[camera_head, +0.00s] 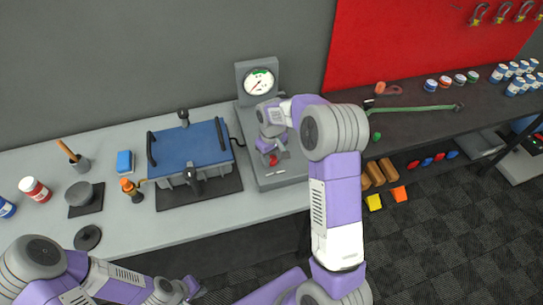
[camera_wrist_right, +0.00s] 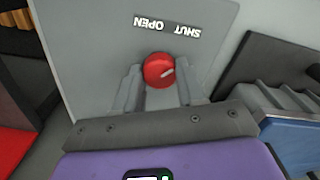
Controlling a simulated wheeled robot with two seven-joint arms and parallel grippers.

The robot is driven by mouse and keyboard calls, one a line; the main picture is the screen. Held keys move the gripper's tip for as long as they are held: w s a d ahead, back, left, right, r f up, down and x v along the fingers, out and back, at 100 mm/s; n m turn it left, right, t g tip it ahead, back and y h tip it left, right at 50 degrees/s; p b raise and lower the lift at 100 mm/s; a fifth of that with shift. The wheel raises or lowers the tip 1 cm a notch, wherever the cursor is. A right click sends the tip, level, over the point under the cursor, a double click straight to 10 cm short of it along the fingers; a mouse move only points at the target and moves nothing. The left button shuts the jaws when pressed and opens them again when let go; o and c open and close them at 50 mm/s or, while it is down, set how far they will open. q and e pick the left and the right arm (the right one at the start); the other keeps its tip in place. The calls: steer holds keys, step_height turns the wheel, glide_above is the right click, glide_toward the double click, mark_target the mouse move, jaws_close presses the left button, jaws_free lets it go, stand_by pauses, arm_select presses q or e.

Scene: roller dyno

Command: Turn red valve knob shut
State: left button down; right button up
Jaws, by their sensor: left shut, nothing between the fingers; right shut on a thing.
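The red valve knob (camera_wrist_right: 160,70) sits on a grey panel below a label reading SHUT and OPEN, which appears upside down in the right wrist view. A pale pointer mark on the knob slants toward the upper right of that view. My right gripper (camera_wrist_right: 160,84) has its fingers on both sides of the knob and is shut on it. In the head view the red knob (camera_head: 274,160) shows just below my right gripper (camera_head: 270,153), on the grey gauge stand (camera_head: 293,171). My left gripper (camera_head: 192,288) is shut and empty, low in front of the bench.
A round gauge (camera_head: 259,82) stands at the back of the stand. A blue-topped box (camera_head: 188,147) on a dark mat is to its left. A dark bench with a green bar (camera_head: 415,109) is right.

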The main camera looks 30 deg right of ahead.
mark_target(271, 159)
steer(key=shift+m, duration=0.3)
steer(key=o, duration=1.1)
steer(key=shift+c, duration=0.2)
step_height(271, 159, up, 8)
steer(key=shift+f+p, duration=0.15)
steer(key=shift+p, duration=0.4)
